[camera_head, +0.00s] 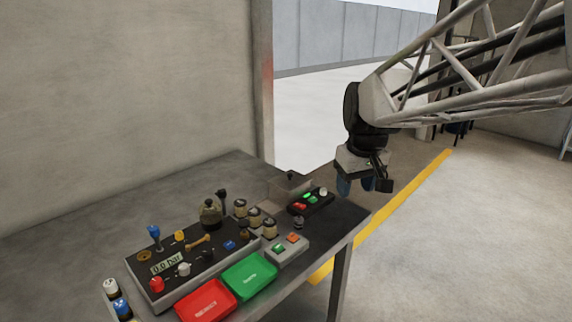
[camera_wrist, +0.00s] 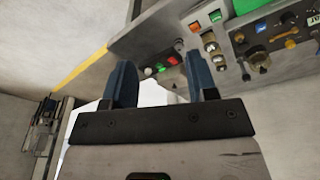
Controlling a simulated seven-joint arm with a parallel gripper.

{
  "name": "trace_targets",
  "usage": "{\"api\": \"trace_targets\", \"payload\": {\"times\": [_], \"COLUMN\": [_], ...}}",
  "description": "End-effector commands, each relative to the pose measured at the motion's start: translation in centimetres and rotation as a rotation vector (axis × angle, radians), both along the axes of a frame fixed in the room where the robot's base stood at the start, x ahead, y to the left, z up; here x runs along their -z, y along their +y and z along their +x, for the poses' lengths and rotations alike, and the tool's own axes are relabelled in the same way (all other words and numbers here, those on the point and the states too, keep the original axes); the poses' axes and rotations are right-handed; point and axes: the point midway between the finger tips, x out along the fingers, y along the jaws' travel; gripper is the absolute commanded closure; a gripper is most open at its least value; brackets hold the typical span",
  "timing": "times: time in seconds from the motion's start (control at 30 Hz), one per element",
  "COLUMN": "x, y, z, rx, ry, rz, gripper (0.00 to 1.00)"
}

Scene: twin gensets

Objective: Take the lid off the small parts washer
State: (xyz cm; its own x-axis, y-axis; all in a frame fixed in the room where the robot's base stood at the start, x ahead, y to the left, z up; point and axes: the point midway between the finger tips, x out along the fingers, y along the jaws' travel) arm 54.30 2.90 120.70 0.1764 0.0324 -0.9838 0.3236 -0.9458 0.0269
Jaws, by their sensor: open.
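The washer is not clearly made out there.
A black box with lit buttons (camera_head: 311,202) stands just right of the washer. A control panel (camera_head: 185,262), a green tray (camera_head: 249,277), a red tray (camera_head: 206,302) and a grey button box (camera_head: 286,249) fill the bench's front. The bench (camera_head: 90,236) is clear at left.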

Motion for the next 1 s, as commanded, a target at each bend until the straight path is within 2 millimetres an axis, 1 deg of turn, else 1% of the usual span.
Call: {"api": "trace_targets", "payload": {"times": [0.03, 0.1, 0.3, 0.47, 0.5, 0.77, 1.0], "x": [0.0, 0.0, 0.0, 0.4, 0.6, 2.0, 4.2], "y": [0.3, 0.6, 1.8, 2.9, 3.2, 5.0, 7.0], "z": [1.5, 3.4, 8.8, 13.1, 14.2, 21.0, 27.1], "rx": [-0.017, -0.045, -0.125, -0.188, -0.204, -0.309, -0.404], "ry": [0.005, 0.009, 0.018, 0.024, 0.027, 0.037, 0.047], "rz": [-0.001, -0.002, -0.005, -0.009, -0.010, -0.013, -0.014], "gripper": [0.47, 0.47, 0.47, 0.47, 0.47, 0.47, 0.47]}}
